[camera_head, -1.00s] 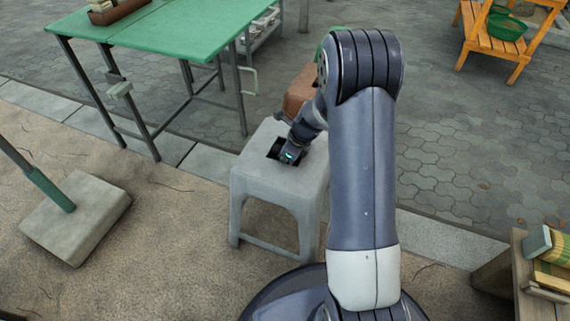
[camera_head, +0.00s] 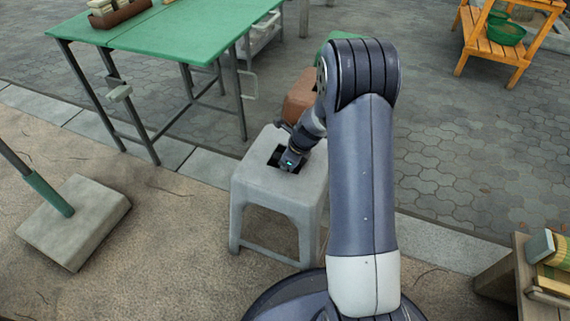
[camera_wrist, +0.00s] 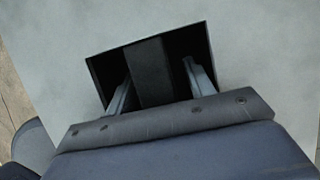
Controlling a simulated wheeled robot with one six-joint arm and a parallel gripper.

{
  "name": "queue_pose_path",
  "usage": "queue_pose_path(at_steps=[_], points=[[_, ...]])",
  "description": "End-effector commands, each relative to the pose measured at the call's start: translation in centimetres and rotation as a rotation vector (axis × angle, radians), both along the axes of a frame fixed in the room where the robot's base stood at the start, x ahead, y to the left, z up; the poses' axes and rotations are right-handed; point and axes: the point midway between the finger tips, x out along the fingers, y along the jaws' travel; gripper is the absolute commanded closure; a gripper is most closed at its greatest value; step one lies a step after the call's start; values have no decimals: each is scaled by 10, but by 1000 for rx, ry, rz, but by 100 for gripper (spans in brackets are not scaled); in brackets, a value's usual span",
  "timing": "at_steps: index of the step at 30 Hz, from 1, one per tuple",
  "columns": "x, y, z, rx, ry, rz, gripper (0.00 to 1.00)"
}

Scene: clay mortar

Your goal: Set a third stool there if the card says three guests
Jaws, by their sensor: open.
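A pale grey stool (camera_head: 272,190) stands upright on the ground just in front of my base, with a dark square hole in its seat. My gripper (camera_head: 286,162) points down at this hole. In the wrist view the pale seat (camera_wrist: 250,55) fills most of the picture. There my open gripper (camera_wrist: 160,84) has its two fingers at the hole, one on each side of a dark bar that crosses it. Whether the fingers touch the bar cannot be told. A card is not visible.
A green table (camera_head: 185,32) stands at the back left with a brown tray (camera_head: 125,14). A brown object (camera_head: 299,92) is partly hidden behind my arm. A concrete-based pole (camera_head: 85,222) is at left, an orange wooden stand (camera_head: 497,52) at back right, a wooden table (camera_head: 527,285) at lower right.

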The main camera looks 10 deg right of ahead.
Motion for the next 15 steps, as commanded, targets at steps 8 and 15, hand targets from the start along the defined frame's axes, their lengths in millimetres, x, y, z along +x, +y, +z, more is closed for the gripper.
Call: queue_pose_path(at_steps=[8, 15], points=[[-7, -11, 40, -1, -3, -1, 49], [-19, -27, 87, -1, -3, -2, 49]])
